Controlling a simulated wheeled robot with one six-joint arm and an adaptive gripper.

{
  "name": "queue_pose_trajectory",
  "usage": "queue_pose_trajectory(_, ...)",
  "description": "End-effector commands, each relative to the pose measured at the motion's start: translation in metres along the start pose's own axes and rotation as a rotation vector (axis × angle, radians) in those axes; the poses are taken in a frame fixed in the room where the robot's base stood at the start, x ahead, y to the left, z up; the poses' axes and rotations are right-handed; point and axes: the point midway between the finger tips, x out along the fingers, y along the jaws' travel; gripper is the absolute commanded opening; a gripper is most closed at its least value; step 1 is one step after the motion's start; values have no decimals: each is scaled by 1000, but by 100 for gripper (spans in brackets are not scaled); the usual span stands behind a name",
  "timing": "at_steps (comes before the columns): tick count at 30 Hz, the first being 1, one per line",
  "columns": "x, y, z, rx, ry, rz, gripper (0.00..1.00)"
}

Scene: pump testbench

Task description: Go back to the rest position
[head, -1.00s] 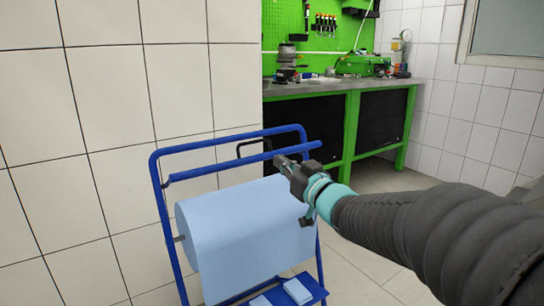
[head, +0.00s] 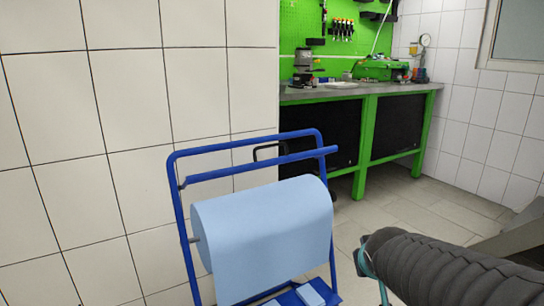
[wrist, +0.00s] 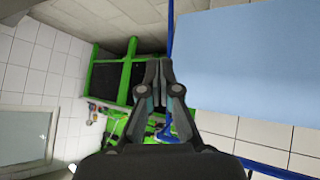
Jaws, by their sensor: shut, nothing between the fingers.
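My gripper (wrist: 159,72) shows in the wrist view with its two fingers together and nothing between them. In the head view only my dark sleeved arm shows at the lower right, and the gripper itself is out of sight there. In the wrist view the blue paper roll lies to the right of the fingers, and I cannot tell how far off it is.
A blue paper roll (head: 262,237) hangs on a blue tube stand (head: 180,215) by the tiled wall (head: 90,130). A green workbench (head: 366,140) with tools stands behind. Tiled floor lies open between the stand and the bench.

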Motion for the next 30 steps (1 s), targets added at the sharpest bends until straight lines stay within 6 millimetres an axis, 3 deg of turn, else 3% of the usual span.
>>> queue_pose_trajectory(6, -65, -20, 94, 48, -296, -67, 0)
queue_pose_trajectory(10, -104, -39, 130, 85, -373, -137, 0)
queue_pose_trajectory(18, -136, -45, 131, 106, -276, -164, 0)
queue_pose_trajectory(30, -138, -45, 129, 103, -263, -165, 0)
